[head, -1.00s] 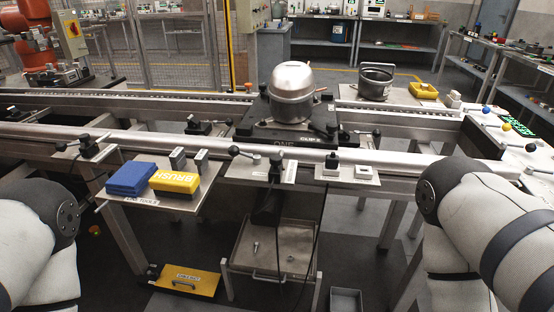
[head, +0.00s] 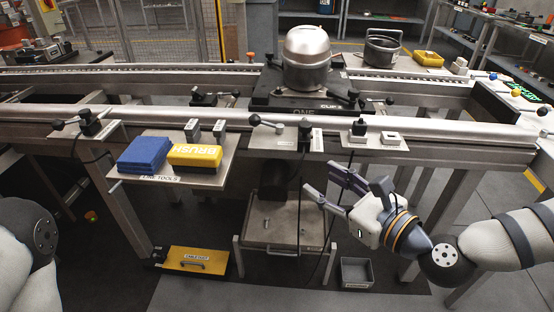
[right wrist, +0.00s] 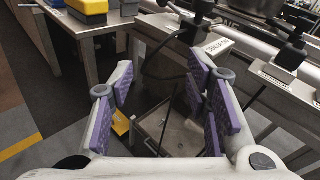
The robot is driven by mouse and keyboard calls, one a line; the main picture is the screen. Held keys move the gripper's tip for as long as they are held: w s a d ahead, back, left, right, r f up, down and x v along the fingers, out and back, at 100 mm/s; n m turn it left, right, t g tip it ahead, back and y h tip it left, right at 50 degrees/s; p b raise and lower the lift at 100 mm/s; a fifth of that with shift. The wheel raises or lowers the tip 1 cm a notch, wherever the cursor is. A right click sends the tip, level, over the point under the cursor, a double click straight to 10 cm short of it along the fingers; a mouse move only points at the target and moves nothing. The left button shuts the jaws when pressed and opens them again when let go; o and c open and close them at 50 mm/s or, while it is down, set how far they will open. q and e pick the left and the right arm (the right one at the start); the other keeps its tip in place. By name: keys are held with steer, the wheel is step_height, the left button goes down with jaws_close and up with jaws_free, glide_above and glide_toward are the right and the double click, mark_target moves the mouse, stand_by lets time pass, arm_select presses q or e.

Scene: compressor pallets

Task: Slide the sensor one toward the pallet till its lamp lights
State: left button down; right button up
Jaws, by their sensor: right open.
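Sensor one appears to be the small black block (head: 304,132) with a cable, on a steel bracket at the rail's front edge. In the right wrist view a partly legible "SENSOR" label (right wrist: 216,46) lies beside its black body (right wrist: 203,8). The black pallet (head: 272,104), marked "ONE", sits behind it on the rails and carries a steel compressor (head: 306,60). I cannot make out a lamp on the sensor. My right gripper (head: 331,187) is open and empty, below and in front of the bracket; its purple pads also show in the right wrist view (right wrist: 162,95). My left gripper is out of view.
A black-knobbed lever (head: 266,123) stands left of the sensor, and another black-topped fitting (head: 359,130) right of it. A tool shelf (head: 215,178) holds a blue block (head: 156,155) and a yellow brush block (head: 195,155). Cables hang below the brackets.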

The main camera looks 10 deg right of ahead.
mark_target(309, 130)
step_height(309, 130, up, 5)
steer(key=w+d+m+t, duration=0.2)
steer(key=w+d+m, duration=0.1)
steer(key=shift+h, duration=0.3)
steer(key=x, duration=1.1)
steer(key=shift+w, duration=0.1)
jaws_close()
